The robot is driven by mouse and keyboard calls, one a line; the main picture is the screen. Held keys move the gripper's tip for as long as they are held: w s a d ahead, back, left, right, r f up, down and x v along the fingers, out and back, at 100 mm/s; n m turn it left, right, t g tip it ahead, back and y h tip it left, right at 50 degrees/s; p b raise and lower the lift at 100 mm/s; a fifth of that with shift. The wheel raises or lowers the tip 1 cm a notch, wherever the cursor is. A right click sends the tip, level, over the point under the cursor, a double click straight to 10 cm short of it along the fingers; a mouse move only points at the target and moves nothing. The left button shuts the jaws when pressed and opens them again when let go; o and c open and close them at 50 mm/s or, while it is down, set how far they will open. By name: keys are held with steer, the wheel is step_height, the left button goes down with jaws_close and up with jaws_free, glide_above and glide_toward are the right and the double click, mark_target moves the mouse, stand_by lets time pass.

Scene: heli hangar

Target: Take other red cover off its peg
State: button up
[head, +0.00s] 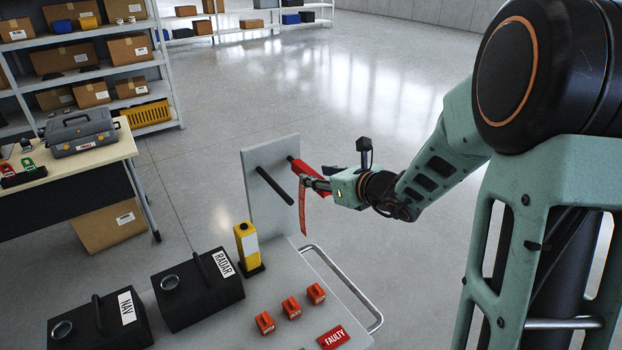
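A grey upright panel (258,208) stands at the back edge of a cart. A bare black peg (274,186) sticks out of it. To its right is a red cover (301,167) with a hanging red streamer (303,214). A dark peg end shows at the cover's upper left, by the panel. My gripper (312,182) reaches in from the right, and its fingertips overlap the cover's lower right part. The fingers are small here and partly merge with the cover, so I cannot tell if they are closed on it or only beside it.
A workbench (70,172) stands left.

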mark_target(313, 174)
steer(key=shift+d+p+x, duration=0.15)
steer(key=shift+p+x, duration=0.15)
steer(key=shift+x, duration=0.95)
steer(key=shift+d+p+x, duration=0.15)
steer(key=shift+p+x, duration=0.1)
steer(key=shift+x, duration=1.05)
steer(key=shift+w+f, duration=0.1)
jaws_close()
